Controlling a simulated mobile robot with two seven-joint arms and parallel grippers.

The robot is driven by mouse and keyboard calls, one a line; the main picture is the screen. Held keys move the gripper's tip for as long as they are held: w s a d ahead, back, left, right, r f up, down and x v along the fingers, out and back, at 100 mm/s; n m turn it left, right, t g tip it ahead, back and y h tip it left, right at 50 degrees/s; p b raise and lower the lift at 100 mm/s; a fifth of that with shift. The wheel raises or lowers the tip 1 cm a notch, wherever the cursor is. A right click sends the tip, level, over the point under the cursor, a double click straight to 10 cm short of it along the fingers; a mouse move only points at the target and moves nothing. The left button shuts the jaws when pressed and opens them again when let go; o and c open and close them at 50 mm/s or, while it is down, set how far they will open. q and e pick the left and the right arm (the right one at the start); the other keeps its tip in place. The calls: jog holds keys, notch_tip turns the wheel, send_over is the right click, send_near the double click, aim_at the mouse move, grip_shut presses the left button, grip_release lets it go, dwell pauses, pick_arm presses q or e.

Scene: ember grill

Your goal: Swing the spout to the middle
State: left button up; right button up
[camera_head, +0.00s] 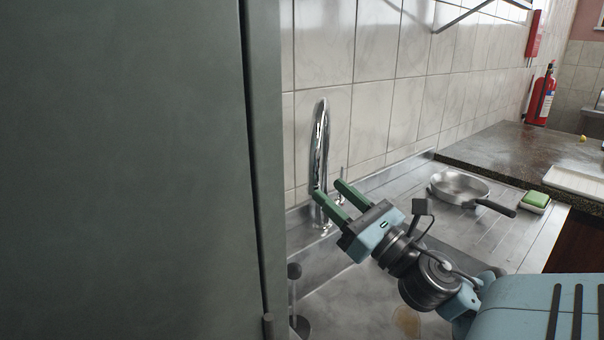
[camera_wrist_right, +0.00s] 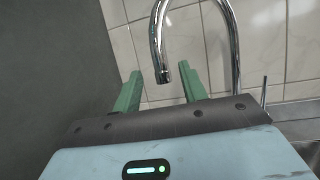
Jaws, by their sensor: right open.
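The chrome spout (camera_head: 320,135) is a tall gooseneck at the sink, in front of the tiled wall. In the right wrist view the spout (camera_wrist_right: 233,45) arches over, and its downturned outlet end lies between my two green fingers in the picture. My right gripper (camera_head: 327,188) is open, with its fingers pointing up and left towards the faucet; in the wrist view its fingertips (camera_wrist_right: 162,78) stand on either side of the outlet. Contact with the spout cannot be told. The base of the faucet is partly hidden by the fingers. My left gripper is out of view.
A tall grey-green panel (camera_head: 130,170) fills the left side, close to the faucet. A metal pan (camera_head: 460,187) and a green sponge (camera_head: 536,199) lie right of the sink. A thin upright lever (camera_wrist_right: 264,92) stands beside the spout.

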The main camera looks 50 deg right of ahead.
jog(key=shift+w+r, duration=0.4)
jog(key=shift+w, duration=0.15)
jog(key=p+x, duration=0.1)
jog(key=x, duration=0.5)
jog(key=shift+w, duration=0.25)
grip_shut()
